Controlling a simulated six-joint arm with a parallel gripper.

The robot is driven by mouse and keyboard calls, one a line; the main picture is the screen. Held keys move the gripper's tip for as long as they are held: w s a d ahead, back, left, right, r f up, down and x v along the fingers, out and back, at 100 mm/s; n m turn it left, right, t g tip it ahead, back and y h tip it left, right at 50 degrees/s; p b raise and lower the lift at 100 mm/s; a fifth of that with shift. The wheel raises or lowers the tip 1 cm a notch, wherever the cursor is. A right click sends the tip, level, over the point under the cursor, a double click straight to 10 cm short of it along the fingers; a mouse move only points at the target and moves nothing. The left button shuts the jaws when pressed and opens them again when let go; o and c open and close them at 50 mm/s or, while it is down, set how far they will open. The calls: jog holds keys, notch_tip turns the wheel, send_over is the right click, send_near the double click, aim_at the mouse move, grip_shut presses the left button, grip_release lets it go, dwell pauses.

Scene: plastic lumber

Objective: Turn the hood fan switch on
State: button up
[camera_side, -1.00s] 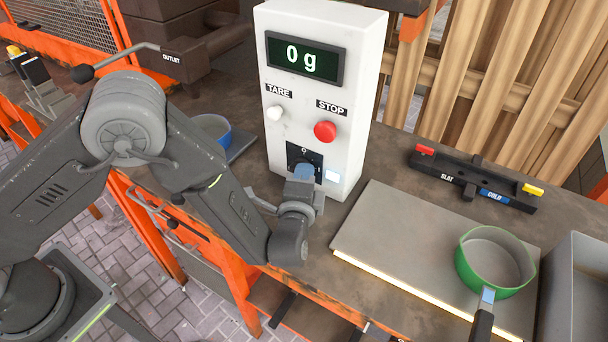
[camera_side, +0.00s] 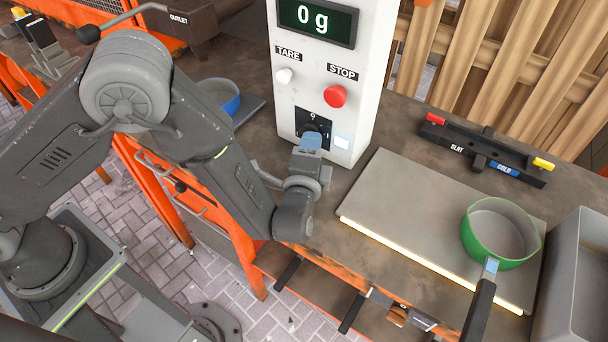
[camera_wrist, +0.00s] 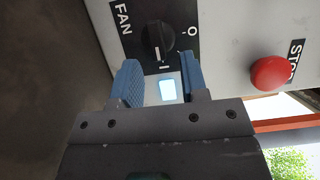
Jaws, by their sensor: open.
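The fan switch is a black rotary knob (camera_wrist: 157,40) on a black plate at the bottom of the white control box (camera_side: 357,110). In the wrist view the plate reads FAN, with O and I marks. The white line on the knob points towards the I mark. A small square lamp (camera_wrist: 168,88) beside the plate glows pale blue-white, also in the side view (camera_side: 342,142). My gripper (camera_wrist: 160,72) is open, its blue fingers apart and empty. The knob sits just beyond the fingertips, apart from them. In the side view my gripper (camera_side: 311,142) partly covers the plate.
A red stop button (camera_side: 335,96) and a white tare button (camera_side: 284,76) sit above the switch. A green pan (camera_side: 500,235) stands on the grey plate (camera_side: 400,200) at right. A blue bowl (camera_side: 222,97) is behind my arm.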

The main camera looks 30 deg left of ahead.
jog(key=v, duration=1.1)
jog(key=shift+s, duration=0.2)
